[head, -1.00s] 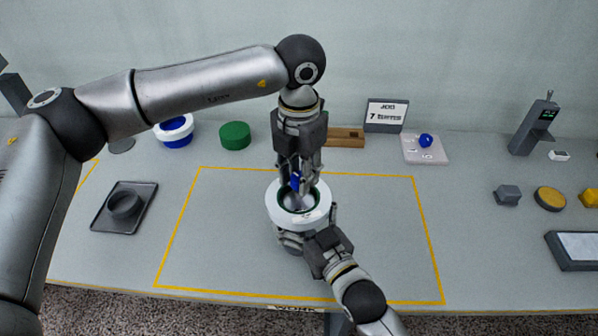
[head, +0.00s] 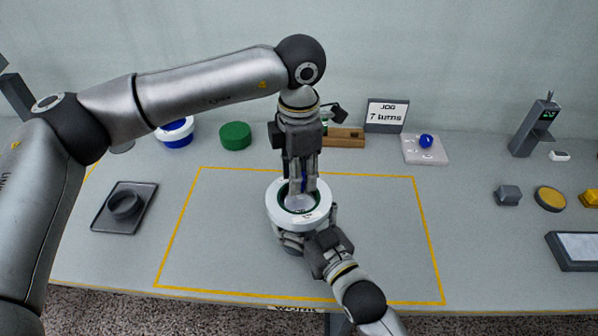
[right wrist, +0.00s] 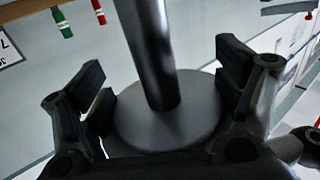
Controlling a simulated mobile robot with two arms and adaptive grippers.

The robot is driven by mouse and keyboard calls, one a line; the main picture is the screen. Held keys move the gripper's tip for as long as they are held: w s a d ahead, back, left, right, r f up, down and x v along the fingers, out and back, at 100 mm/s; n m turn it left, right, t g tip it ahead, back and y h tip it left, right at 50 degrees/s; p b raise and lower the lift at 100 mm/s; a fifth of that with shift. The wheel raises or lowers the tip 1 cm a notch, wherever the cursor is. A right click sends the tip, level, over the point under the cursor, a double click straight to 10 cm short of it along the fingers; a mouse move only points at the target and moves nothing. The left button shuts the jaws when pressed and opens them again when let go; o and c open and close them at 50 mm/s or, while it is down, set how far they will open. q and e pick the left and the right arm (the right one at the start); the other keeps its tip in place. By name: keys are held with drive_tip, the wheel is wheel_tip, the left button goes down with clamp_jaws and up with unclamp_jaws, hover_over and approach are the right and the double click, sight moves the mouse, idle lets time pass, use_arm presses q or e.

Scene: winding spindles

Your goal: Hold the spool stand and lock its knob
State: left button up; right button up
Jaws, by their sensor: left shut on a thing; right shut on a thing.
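The spool stand is at the middle of the marked area. In the head view a white ring-shaped spool (head: 319,216) with a green inner rim hides most of it. In the right wrist view its dark upright post (right wrist: 150,50) rises from a round grey base (right wrist: 165,125). My left gripper (head: 302,187) points straight down over the ring's centre, shut on the blue knob (head: 304,184), which is mostly hidden between its fingers. My right gripper (head: 308,233) comes from the front right, below the ring. Its fingers (right wrist: 165,95) are on both sides of the stand, shut on it.
A yellow outline (head: 425,225) marks the work area, clear around the stand. A dark tray (head: 143,213) lies left.

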use_arm(q)
drive_tip(key=shift+s+d, duration=0.1)
drive_tip(key=shift+s, duration=0.05)
use_arm(e)
drive_tip(key=shift+d+f, duration=0.1)
drive_tip(key=shift+f, duration=0.15)
use_arm(q)
drive_tip(key=o, duration=1)
drive_tip(key=shift+o, duration=0.2)
wheel_tip(320, 180, up, 12)
use_arm(e)
drive_tip(key=o, duration=1)
drive_tip(key=shift+o, duration=0.9)
drive_tip(key=shift+w+r, duration=0.1)
